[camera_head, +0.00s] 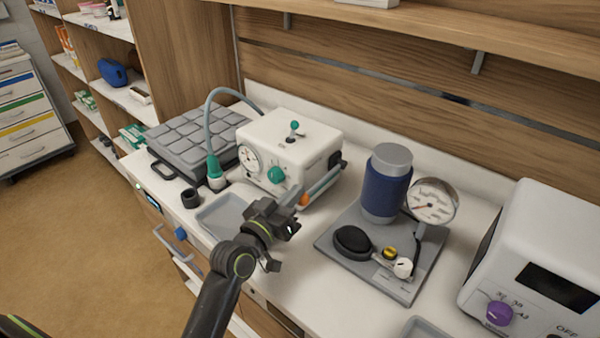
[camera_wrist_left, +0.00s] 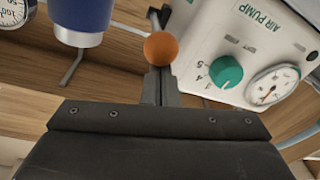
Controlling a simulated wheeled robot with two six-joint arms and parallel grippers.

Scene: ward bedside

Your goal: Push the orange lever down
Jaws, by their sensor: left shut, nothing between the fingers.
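The white air pump (camera_head: 292,150) stands on the counter, with a green knob (camera_head: 276,175) and a round gauge. A lever with an orange ball end (camera_head: 304,199) sticks out at its right side, by my gripper. In the left wrist view the orange ball (camera_wrist_left: 160,49) is just beyond the fingertips; I cannot tell whether they touch it. My left gripper (camera_head: 290,208) is shut and empty, in front of the pump. The shut fingers show in the wrist view (camera_wrist_left: 160,82). The lever's shaft is partly hidden. My right gripper is out of view.
Right of the lever, a grey base (camera_head: 378,279) carries a blue cylinder (camera_head: 386,185) and a gauge (camera_head: 432,203). A grey tray (camera_head: 214,214) lies left of my gripper, with a green-capped hose (camera_head: 215,172) behind it. A white device (camera_head: 540,250) stands far right.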

